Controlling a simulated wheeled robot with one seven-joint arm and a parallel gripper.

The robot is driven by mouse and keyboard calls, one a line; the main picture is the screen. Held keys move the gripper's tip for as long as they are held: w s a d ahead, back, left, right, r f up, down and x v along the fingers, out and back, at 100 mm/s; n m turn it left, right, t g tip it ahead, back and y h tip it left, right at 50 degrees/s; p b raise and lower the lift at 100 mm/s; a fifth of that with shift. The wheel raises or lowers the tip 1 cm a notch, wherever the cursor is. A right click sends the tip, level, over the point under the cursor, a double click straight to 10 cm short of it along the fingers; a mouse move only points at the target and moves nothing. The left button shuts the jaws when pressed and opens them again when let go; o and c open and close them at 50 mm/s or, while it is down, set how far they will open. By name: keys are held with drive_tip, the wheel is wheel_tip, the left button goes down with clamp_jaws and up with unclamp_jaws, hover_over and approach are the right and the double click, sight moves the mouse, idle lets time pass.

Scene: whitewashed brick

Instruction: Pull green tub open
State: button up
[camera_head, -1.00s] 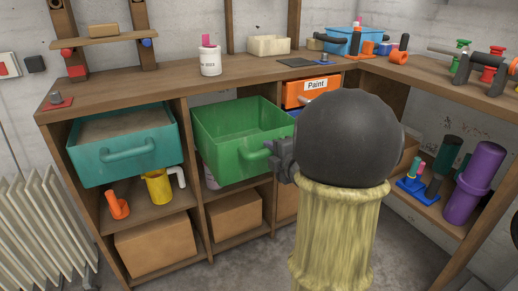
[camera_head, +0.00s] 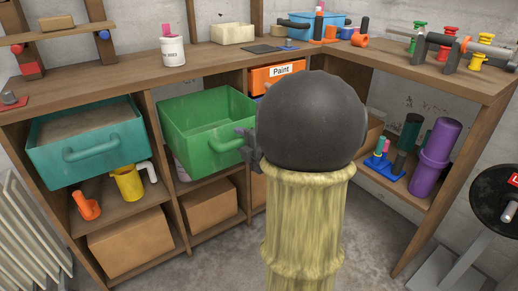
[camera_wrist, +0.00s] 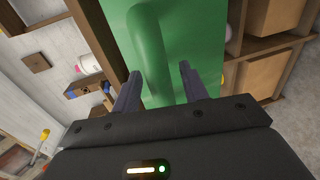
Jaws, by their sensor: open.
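The green tub (camera_head: 196,138) sticks out of the shelf unit in the head view, its open top showing an empty inside. Its handle is on the front, partly hidden in the head view by my gripper (camera_head: 250,150) and dark wrist. In the wrist view the green front fills the top middle, and the handle (camera_wrist: 150,45) runs down between the fingers of my gripper (camera_wrist: 160,82). The jaws are open, one finger on each side of the handle's lower end. I cannot tell whether either finger touches it.
A teal tub (camera_head: 88,148) sticks out on the left, and an orange Paint drawer (camera_head: 278,77) is to the right. Yellow (camera_head: 128,184) and orange items stand below. The wooden worktop (camera_head: 215,56) runs overhead. Grey floor (camera_head: 225,265) is free in front.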

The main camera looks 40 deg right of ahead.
drive_tip(key=v, duration=1.7)
drive_tip(key=shift+p, duration=0.45)
drive_tip(key=shift+d, duration=0.1)
drive_tip(key=w+a+f+m+g+h+p, duration=0.25)
drive_tip(key=w+a+m+g+p, duration=0.2)
drive_tip(key=w+m, duration=0.45)
drive_tip(key=s+a+f+m+g+y+p, duration=0.2)
drive_tip(key=s+a+f+m+g+p, duration=0.15)
drive_tip(key=a, duration=0.55)
drive_tip(key=s+a+f+m+g+y+p, duration=0.1)
drive_tip(key=s+a+f+m+g+p, duration=0.15)
drive_tip(key=s+a+m+g, duration=0.4)
wheel_tip(320, 180, up, 38)
drive_tip(key=w+a+n+t+p, duration=0.1)
drive_tip(key=p, duration=3.6)
drive_tip(key=shift+w+a+f+n, duration=0.2)
drive_tip(key=shift+w+a+n, duration=0.1)
drive_tip(key=shift+w+a, duration=0.1)
